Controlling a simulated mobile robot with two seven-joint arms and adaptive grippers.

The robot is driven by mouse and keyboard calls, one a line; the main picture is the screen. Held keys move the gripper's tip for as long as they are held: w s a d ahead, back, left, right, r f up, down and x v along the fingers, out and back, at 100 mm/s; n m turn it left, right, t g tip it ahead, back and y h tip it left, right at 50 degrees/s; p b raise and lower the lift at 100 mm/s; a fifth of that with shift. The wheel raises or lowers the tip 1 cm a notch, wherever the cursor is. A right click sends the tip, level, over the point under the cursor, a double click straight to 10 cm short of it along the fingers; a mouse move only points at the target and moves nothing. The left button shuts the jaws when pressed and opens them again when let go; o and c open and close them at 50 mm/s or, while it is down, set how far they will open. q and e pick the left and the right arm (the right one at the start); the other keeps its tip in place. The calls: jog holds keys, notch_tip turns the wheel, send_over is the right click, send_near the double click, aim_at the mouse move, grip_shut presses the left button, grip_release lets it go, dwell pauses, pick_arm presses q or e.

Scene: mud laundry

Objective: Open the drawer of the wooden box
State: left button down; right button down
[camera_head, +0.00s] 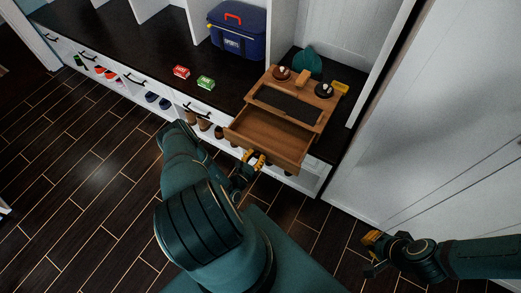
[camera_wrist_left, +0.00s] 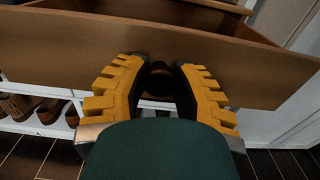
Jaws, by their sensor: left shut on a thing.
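The wooden box (camera_head: 325,113) stands on the dark bench top at the right. Its drawer (camera_head: 268,137) is pulled out well toward me, and its inside looks empty. The drawer front also fills the upper part of the left wrist view (camera_wrist_left: 240,66). My left gripper (camera_head: 254,160) is at the drawer front. In the left wrist view its yellow fingers (camera_wrist_left: 159,90) are on both sides of a dark round knob (camera_wrist_left: 158,76) and shut on it. My right gripper (camera_head: 372,255) hangs over the floor at the lower right, away from the box; its finger gap is not clear.
Two small round items and a wooden block (camera_head: 303,78) sit on the box, with a yellow item (camera_head: 341,87) beside them. A blue cooler bag (camera_head: 237,30), a red box (camera_head: 181,71) and a green box (camera_head: 205,82) stand left on the bench. Shoes fill the cubbies below. A white panel (camera_head: 420,110) bounds the right.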

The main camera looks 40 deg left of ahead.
pick_arm(q)
jog(key=shift+v, duration=0.75)
jog(key=c, duration=0.7)
grip_release()
jog(key=shift+o, duration=0.2)
jog(key=v, duration=1.2)
